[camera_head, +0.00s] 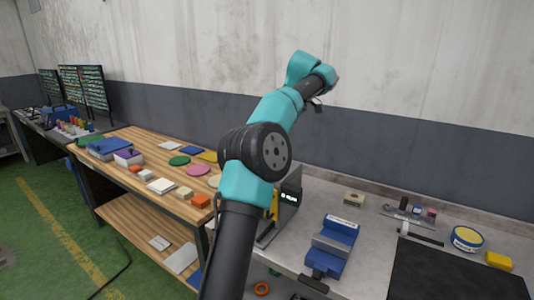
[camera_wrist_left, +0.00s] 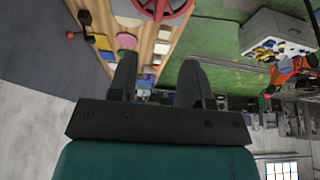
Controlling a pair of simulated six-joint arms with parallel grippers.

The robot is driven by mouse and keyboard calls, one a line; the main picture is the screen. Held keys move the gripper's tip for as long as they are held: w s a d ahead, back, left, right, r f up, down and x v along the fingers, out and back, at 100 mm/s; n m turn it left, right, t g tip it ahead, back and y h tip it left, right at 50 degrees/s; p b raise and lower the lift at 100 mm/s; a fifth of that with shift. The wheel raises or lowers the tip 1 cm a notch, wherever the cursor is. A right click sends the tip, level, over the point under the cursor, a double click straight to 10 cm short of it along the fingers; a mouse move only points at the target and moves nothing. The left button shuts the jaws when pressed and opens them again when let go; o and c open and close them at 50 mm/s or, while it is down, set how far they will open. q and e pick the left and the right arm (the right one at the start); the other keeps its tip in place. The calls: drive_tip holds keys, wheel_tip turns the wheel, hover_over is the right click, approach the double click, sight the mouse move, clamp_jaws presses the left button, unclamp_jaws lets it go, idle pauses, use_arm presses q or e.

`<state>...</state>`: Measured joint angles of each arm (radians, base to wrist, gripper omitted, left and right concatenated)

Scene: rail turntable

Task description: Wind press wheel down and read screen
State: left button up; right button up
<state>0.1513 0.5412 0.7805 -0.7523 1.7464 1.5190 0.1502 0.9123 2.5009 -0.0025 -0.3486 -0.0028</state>
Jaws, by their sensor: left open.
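A dark grey device with a small lit screen (camera_head: 289,196) stands on the grey bench, partly hidden behind my left arm. The characters on the screen are too small to read. In the head view I cannot make out a wheel on it. In the left wrist view a red wheel (camera_wrist_left: 177,15) shows at the top edge, cut off by the frame, beyond the fingertips. My left gripper (camera_wrist_left: 157,72) is open and empty, with its two dark fingers apart and not touching the wheel. In the head view the left gripper (camera_head: 317,102) is raised high against the wall, small and partly hidden. My right gripper is not in view.
A blue vise (camera_head: 334,245) stands on the grey bench near a black mat (camera_head: 455,275). A yellow-and-blue round tin (camera_head: 466,238) and a yellow block (camera_head: 498,261) lie at the right. A wooden table (camera_head: 130,180) with several coloured pieces is at the left.

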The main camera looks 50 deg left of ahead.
use_arm(q)
drive_tip(key=x, duration=1.6)
clamp_jaws()
